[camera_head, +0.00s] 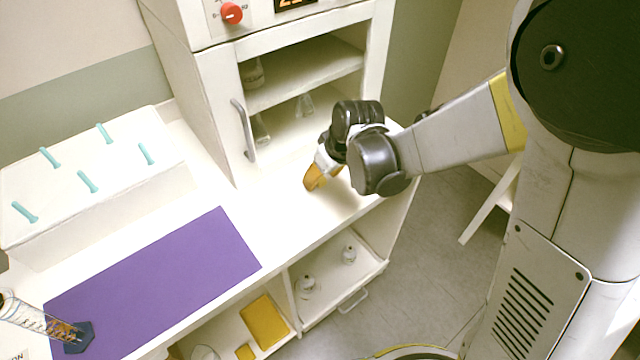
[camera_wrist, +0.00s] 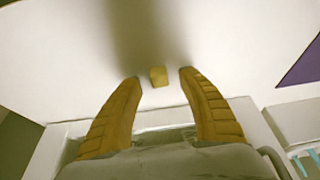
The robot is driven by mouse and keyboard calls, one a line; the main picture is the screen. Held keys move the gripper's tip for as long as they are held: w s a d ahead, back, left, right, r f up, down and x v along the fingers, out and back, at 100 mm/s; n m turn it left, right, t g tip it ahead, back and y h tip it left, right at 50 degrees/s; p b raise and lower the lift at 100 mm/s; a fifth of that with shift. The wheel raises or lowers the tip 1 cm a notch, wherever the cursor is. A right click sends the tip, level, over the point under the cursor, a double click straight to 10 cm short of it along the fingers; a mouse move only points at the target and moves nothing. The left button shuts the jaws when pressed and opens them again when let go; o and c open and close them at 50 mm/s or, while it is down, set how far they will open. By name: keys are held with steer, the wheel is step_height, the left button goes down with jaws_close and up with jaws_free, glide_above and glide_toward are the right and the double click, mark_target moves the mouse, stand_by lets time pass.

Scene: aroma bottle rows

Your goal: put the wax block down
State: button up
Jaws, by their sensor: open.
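The wax block, a small yellow block (camera_wrist: 158,76), sits on the white worktop (camera_wrist: 60,60) in the wrist view. It lies between the two ribbed yellow fingertips of my gripper (camera_wrist: 160,80), with a gap on each side. My gripper is open and touches neither side of the block. In the head view my gripper (camera_head: 320,177) is low over the worktop, in front of the white cabinet. The block cannot be made out there; the fingers and wrist hide it.
The white cabinet (camera_head: 210,110) with glassware stands behind my gripper. A purple mat (camera_head: 160,285) lies to the left, with a white peg rack (camera_head: 90,190) behind it. A glass cylinder (camera_head: 40,318) stands at the lower left. Yellow pieces (camera_head: 264,320) lie on a lower shelf.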

steer(key=shift+x, duration=0.85)
steer(key=shift+r, duration=0.15)
steer(key=shift+c, duration=0.9)
steer(key=c, duration=0.7)
steer(key=shift+c, duration=0.2)
